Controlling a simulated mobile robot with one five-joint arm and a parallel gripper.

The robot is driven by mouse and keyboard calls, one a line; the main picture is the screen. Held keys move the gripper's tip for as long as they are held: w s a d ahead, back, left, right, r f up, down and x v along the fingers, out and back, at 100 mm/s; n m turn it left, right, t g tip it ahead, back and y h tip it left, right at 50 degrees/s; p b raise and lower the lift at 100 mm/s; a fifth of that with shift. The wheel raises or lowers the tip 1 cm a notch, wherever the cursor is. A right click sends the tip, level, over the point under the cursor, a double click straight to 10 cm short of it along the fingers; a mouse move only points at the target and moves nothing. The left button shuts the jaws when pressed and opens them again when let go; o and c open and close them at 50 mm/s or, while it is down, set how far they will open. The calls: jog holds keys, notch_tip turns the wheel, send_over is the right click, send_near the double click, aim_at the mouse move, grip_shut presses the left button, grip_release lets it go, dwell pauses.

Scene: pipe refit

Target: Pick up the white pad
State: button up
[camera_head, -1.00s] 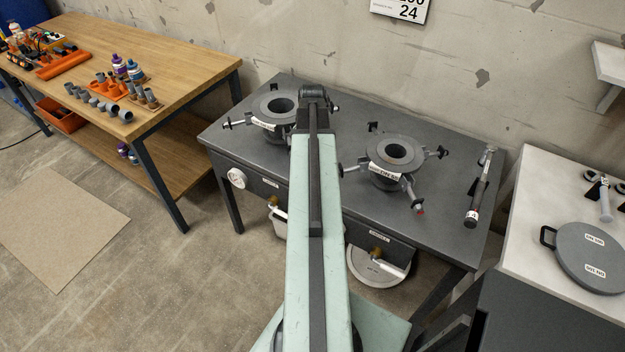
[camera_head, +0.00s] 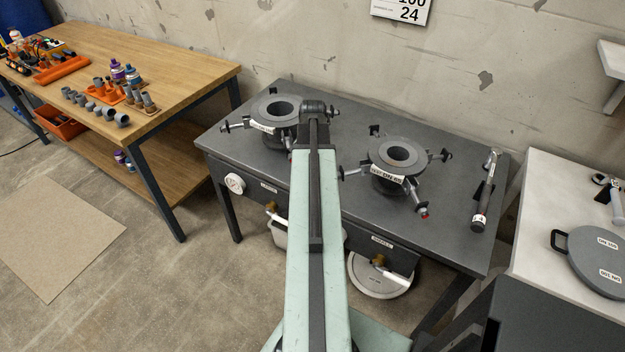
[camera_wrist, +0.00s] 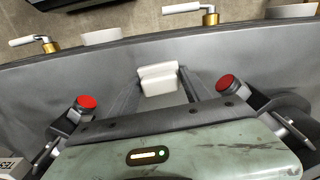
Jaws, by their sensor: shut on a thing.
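The white pad (camera_wrist: 158,78) shows in the wrist view as a small pale block at the tips of my gripper (camera_wrist: 161,82). The two grey fingers are shut on it, one on each side. The grey tabletop lies behind it; I cannot tell whether the pad touches it. In the head view my arm hides the gripper and the pad.
A dark table (camera_head: 345,195) carries two clamped flanges, left (camera_head: 281,105) and right (camera_head: 397,155), and a torque wrench (camera_head: 484,195). White-handled valves (camera_head: 378,261) hang at its front. A wooden bench (camera_head: 170,75) stands left, a pale counter (camera_head: 545,200) right.

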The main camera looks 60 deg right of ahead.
notch_tip(320, 180, up, 10)
jog(key=p, duration=1)
jog(key=shift+r, duration=0.15)
